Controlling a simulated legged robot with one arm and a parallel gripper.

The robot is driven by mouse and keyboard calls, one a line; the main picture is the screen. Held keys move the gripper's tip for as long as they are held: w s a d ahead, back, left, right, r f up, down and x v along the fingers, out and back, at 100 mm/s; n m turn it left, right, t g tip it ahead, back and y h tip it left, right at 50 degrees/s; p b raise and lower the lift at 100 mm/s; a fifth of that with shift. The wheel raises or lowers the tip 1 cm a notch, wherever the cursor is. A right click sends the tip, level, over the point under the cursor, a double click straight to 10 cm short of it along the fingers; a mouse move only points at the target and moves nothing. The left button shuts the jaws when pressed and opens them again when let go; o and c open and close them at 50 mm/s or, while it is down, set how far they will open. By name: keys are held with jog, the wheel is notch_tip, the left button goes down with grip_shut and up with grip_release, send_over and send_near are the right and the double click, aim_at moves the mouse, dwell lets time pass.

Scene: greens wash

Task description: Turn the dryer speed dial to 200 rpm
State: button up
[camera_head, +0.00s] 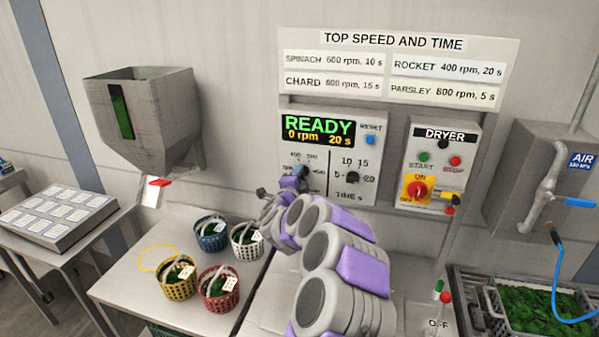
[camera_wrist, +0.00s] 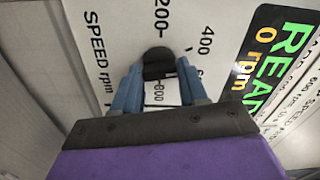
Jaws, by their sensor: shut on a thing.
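The dryer control panel (camera_head: 330,140) is on the wall. Its display (camera_head: 318,130) reads READY, 0 rpm, 20 s. The speed dial (camera_wrist: 157,60) is a black knob on a white scale in the wrist view, with 200, 400 and 600 marks around it. My gripper (camera_wrist: 158,82) has its two blue fingers on either side of the dial and is shut on it. I cannot tell which mark the dial points to.
The time dial (camera_head: 351,179) sits just right of the speed dial. A reset button (camera_head: 370,141) is above it. The dryer box (camera_head: 437,165) with start, stop and a red switch is farther right. Several baskets, one of them red (camera_head: 218,290), stand on the bench below.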

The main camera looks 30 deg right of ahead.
jog(key=shift+s+f+n+p, duration=0.1)
jog(key=shift+f+n+p, duration=0.05)
jog(key=shift+n+p, duration=3.55)
jog(key=shift+f+n+p, duration=0.15)
jog(key=shift+n+p, duration=3.2)
jog(key=shift+n, duration=0.65)
jog(key=o, duration=0.9)
jog(key=shift+w+f, duration=0.1)
jog(key=shift+w, duration=0.1)
jog(key=shift+o, duration=0.8)
jog(key=shift+d, duration=0.1)
jog(key=shift+s+r, duration=0.15)
jog(key=shift+r, duration=0.1)
